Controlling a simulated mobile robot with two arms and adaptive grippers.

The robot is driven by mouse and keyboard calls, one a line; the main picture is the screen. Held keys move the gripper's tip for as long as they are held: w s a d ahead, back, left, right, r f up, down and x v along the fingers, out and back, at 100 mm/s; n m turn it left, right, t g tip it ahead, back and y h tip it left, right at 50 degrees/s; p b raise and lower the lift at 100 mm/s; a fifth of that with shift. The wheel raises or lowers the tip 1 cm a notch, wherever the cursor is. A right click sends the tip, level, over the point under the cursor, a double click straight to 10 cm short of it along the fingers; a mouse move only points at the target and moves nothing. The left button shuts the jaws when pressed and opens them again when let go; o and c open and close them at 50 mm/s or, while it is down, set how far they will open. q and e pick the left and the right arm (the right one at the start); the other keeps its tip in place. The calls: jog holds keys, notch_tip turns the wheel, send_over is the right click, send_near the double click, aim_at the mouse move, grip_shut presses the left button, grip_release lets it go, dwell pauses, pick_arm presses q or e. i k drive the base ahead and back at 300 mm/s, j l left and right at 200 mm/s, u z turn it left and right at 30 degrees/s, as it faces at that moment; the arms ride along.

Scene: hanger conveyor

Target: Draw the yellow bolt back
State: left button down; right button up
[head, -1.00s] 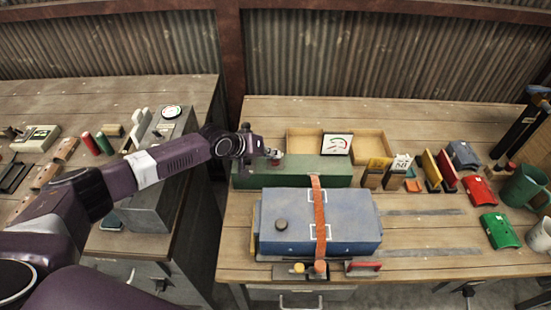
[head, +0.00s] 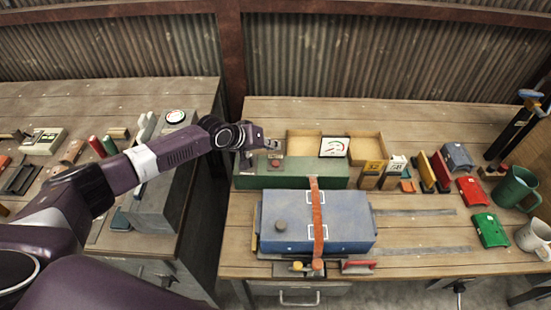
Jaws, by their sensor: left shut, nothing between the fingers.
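A small yellow knob (head: 296,266), which looks like the yellow bolt, sits on a dark plate at the front edge of the bench, in front of the blue box (head: 345,222). Its exact position along its track is too small to tell. An orange strap (head: 317,205) crosses the blue box and comes down just right of the knob. My left gripper (head: 275,144) is shut and empty above the rear left of the green box (head: 325,175), well behind the knob and apart from it. My right gripper is not in view.
A red handle (head: 358,267) lies right of the strap end. A shallow wooden tray (head: 368,147) with a gauge card (head: 334,147) stands behind the green box. Red and green covers and a green mug (head: 515,187) are at the right.

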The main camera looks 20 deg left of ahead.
aim_at(297, 266)
jog(key=k, duration=1.5)
